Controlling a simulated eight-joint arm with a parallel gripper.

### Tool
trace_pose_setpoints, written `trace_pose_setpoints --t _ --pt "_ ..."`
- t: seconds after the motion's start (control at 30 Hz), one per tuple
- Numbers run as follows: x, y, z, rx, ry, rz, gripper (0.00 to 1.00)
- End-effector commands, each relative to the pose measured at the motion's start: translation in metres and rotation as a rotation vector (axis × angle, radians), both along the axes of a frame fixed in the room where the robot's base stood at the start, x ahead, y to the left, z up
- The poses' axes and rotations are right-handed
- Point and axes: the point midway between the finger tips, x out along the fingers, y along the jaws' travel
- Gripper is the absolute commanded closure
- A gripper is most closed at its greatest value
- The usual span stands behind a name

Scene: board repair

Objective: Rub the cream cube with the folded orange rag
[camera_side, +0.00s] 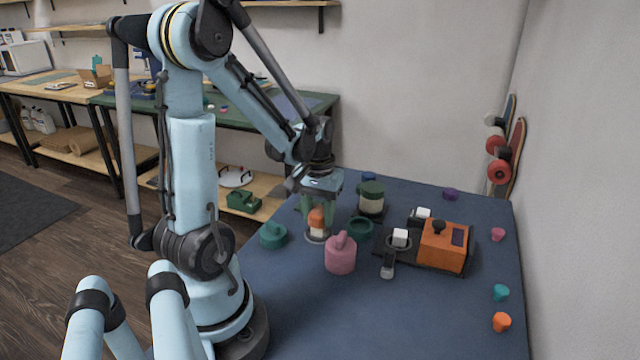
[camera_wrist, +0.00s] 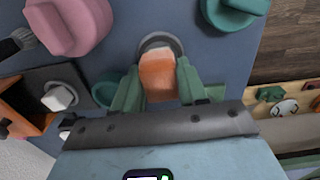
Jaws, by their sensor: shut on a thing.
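My gripper (camera_side: 318,208) points down over the mat, its green fingers shut on the folded orange rag (camera_side: 317,218). In the wrist view the rag (camera_wrist: 158,75) sits between the two fingers (camera_wrist: 157,88), with a paler far end. The rag is over or in a round grey-rimmed holder (camera_side: 317,238); I cannot tell whether it touches the inside. Two pale cubes, one nearer (camera_side: 400,237) and one farther (camera_side: 421,213), are on the dark base of an orange device to the right. Which one is the cream cube is unclear. The gripper is apart from both.
A pink knobbed pot (camera_side: 340,257) stands close to the right of the holder. A green ring-shaped dish (camera_side: 360,228) and a green-capped jar (camera_side: 371,199) stand behind. The orange device (camera_side: 443,245) is right. The front of the blue mat (camera_side: 385,325) is clear.

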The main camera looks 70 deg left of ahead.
Motion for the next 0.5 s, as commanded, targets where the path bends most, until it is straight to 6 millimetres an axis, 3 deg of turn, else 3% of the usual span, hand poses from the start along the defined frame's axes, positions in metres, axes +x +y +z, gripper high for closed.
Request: trace_pose_setpoints --t 0.2,0.5 --pt "0.014 0.015 -0.002 0.0 0.0 0.001 0.91" --pt "-0.008 -0.007 -0.002 0.001 0.001 0.001 0.91"
